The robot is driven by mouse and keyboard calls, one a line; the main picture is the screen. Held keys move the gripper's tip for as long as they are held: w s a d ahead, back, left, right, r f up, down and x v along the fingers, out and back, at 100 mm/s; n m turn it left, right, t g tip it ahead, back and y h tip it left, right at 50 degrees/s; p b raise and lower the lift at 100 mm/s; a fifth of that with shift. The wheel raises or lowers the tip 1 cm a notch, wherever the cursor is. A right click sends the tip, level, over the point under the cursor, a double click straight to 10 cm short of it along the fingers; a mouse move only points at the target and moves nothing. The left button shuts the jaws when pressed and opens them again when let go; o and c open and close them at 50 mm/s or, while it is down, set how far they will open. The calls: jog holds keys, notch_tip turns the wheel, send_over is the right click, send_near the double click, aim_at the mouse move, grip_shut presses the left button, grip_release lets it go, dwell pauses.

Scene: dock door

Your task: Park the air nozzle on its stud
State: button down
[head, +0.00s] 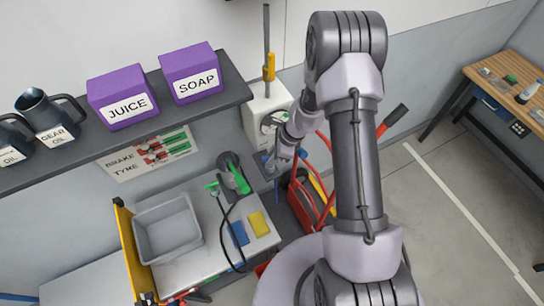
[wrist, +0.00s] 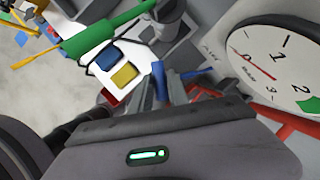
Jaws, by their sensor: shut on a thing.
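My gripper (wrist: 165,92) is shut on a small blue piece (wrist: 159,74), which may be the air nozzle; the fingers hide most of it. In the head view my gripper (head: 274,168) is beside the bench's right end, below a white cabinet (head: 262,104) with a round gauge. The gauge (wrist: 285,62) is large and close at the right of the wrist view. I cannot make out the stud in either view. A black hose (head: 224,226) loops over the bench near a green-tipped fitting (head: 212,187).
The bench (head: 208,262) holds a grey bin (head: 168,227), blue and yellow blocks and a dark device with a green handle (head: 239,179). A shelf (head: 225,91) with purple boxes and jugs overhangs it. A red hand truck (head: 304,204) stands close right of my gripper. Floor farther right is clear.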

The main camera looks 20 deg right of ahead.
jog(key=shift+f+b, duration=0.65)
jog(key=c, duration=1.5)
grip_release()
jog(key=shift+c, duration=0.2)
jog(key=shift+r, duration=0.1)
jog(key=p+v, duration=0.7)
jog(key=v, duration=0.4)
jog(key=shift+w, duration=0.1)
